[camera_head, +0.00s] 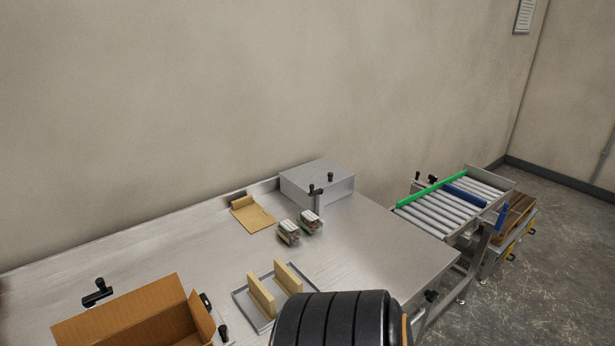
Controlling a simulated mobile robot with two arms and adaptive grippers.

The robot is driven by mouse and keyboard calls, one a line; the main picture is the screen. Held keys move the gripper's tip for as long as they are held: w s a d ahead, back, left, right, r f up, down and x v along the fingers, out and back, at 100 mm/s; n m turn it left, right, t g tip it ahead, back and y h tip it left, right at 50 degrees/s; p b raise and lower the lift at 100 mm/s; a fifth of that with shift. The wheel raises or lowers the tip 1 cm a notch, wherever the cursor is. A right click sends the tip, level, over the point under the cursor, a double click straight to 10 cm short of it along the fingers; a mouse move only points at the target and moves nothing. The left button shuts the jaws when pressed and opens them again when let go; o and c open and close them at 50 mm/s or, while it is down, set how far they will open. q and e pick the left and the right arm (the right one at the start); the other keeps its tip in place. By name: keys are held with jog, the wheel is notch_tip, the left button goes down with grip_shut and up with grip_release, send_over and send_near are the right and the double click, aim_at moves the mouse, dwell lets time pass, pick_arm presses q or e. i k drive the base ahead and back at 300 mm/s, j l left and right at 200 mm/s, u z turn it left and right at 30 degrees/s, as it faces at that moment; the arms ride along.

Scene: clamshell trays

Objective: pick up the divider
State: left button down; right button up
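A flat tan cardboard sheet (256,220), which looks like the divider, lies near the back of the metal table, left of the grey metal box. A raised lip or block shows at its back edge. Two clear clamshell trays (288,233) with mixed contents sit side by side just right of the sheet. An open cardboard box (120,325) stands at the front left, cut off by the frame's bottom edge; its inside is mostly hidden. Neither gripper is in view.
A shallow metal tray (243,303) with two upright pale yellow boards (262,295) sits at the front middle, partly hidden by a large black ribbed part. A grey metal box (318,183) stands at the back. A roller conveyor (440,208) is at the right. The table's middle left is clear.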

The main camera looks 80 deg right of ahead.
aim_at(261, 297)
jog(key=z, duration=2.05)
jog(key=k+j, duration=0.1)
